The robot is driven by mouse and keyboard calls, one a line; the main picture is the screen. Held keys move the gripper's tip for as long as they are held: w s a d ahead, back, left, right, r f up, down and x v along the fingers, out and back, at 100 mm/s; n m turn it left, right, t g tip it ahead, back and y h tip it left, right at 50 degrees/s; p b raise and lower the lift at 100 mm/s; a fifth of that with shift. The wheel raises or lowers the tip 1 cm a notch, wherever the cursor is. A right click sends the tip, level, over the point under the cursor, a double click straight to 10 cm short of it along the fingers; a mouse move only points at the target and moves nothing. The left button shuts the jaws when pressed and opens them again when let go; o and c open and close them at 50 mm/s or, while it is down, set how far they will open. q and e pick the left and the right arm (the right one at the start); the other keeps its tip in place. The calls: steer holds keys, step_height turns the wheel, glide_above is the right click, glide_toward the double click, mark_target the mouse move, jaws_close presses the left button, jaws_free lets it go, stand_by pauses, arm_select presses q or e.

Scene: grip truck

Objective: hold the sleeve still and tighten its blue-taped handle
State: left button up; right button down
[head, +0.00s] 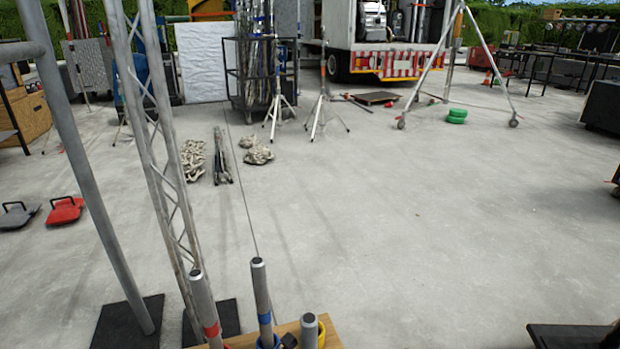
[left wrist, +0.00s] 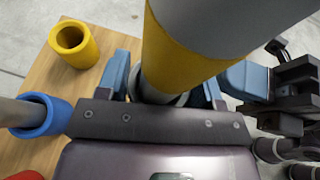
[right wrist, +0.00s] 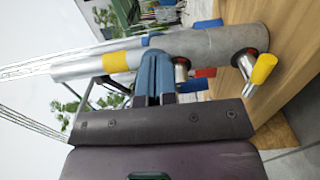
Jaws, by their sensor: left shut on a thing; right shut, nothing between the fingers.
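My left gripper (left wrist: 165,85) is shut around the grey sleeve (right wrist: 230,50), low on a grey pole with a yellow band (left wrist: 180,50); the pole hides part of the grip. In the right wrist view the sleeve lies across the picture, with the yellow-banded pole (right wrist: 117,60) running out of it to the left. Short metal handles stick out, one with a yellow end (right wrist: 262,70) and one with a red end (right wrist: 205,72). A small blue piece (right wrist: 195,86) shows beside the red; I cannot tell if it is the blue-taped handle. My right gripper (right wrist: 163,58) is shut and empty, close to the sleeve.
A wooden board (left wrist: 45,85) carries a yellow socket (left wrist: 74,43) and a blue socket (left wrist: 40,117) with a pole in it. Poles with red (head: 211,330) and blue tape (head: 265,319) rise at the head view's bottom. A lattice truss (head: 160,150) stands left; the concrete floor (head: 430,220) is mostly clear.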

steer(key=shift+s+a+f, duration=0.1)
steer(key=shift+a+f, duration=0.1)
steer(key=shift+a, duration=0.3)
stand_by(1.1)
steer(key=shift+d+f, duration=0.15)
steer(key=shift+f, duration=0.45)
steer(key=shift+a+f, duration=0.2)
steer(key=shift+f, duration=0.5)
stand_by(0.5)
steer(key=shift+d+f, duration=0.1)
steer(key=shift+d, duration=0.05)
steer(key=v, duration=0.6)
steer(key=shift+d, duration=0.25)
stand_by(0.5)
steer(key=shift+f, duration=0.1)
